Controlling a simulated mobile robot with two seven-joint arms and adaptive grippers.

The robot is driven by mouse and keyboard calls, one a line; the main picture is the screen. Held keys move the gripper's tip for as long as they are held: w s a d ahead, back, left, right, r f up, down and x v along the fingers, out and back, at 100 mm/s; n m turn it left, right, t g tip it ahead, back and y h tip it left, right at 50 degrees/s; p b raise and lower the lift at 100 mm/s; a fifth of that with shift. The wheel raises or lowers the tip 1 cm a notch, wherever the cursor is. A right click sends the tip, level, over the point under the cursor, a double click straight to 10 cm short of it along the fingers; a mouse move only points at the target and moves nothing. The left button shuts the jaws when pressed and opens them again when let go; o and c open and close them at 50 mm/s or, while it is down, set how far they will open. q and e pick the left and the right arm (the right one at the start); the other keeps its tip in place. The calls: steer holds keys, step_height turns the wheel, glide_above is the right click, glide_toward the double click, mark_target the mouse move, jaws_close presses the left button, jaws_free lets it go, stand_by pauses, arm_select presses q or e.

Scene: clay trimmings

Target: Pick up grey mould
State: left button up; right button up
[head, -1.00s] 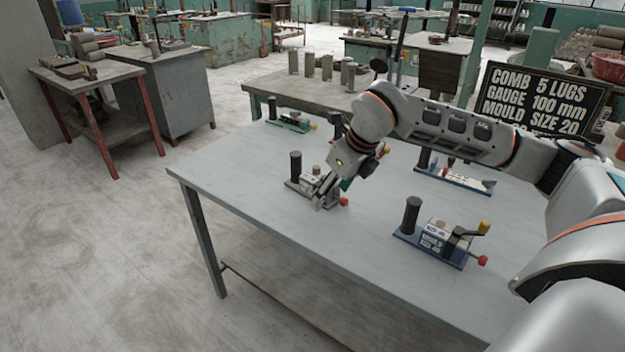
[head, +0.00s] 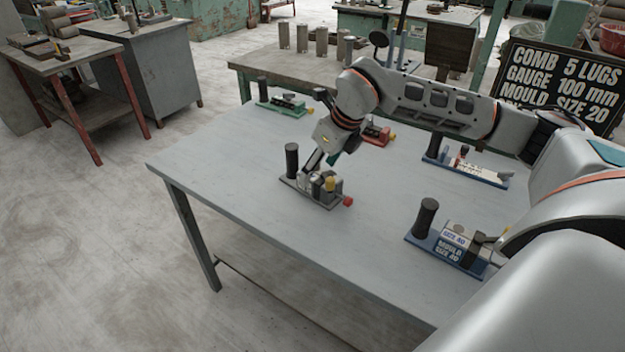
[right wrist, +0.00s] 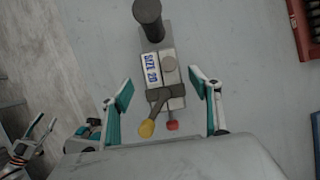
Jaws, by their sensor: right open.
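The grey mould (head: 300,183) lies on the near left part of the table, with a black upright handle, a yellow knob and a red knob. In the right wrist view the grey mould (right wrist: 152,68) has a label reading "SIZE 20". My right gripper (head: 318,160) is above the mould, open and empty. In the right wrist view its two teal-padded fingers (right wrist: 160,88) stand apart, one on each side of the mould's lever end. What looks like my left gripper (right wrist: 28,142) shows partly at the lower left edge of that view.
A blue mould (head: 447,262) lies nearer on the right, another blue one (head: 468,174) beyond it. A green mould (head: 282,107) and a red mould (head: 377,137) are at the back. Bare table surrounds the grey mould. A lettered board (head: 560,85) stands behind.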

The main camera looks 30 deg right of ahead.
mark_target(315, 173)
steer(key=x, duration=0.4)
steer(key=shift+w+d+f+b, duration=0.1)
steer(key=shift+w+f+b, duration=0.05)
steer(key=shift+w+b, duration=0.2)
steer(key=shift+w+f, duration=0.15)
steer(key=shift+f, duration=0.05)
steer(key=c, duration=1.6)
arm_select(q)
steer(key=shift+w+f, duration=0.1)
steer(key=shift+w, duration=0.15)
arm_select(e)
steer(key=shift+r, duration=0.25)
steer(key=shift+c, duration=0.3)
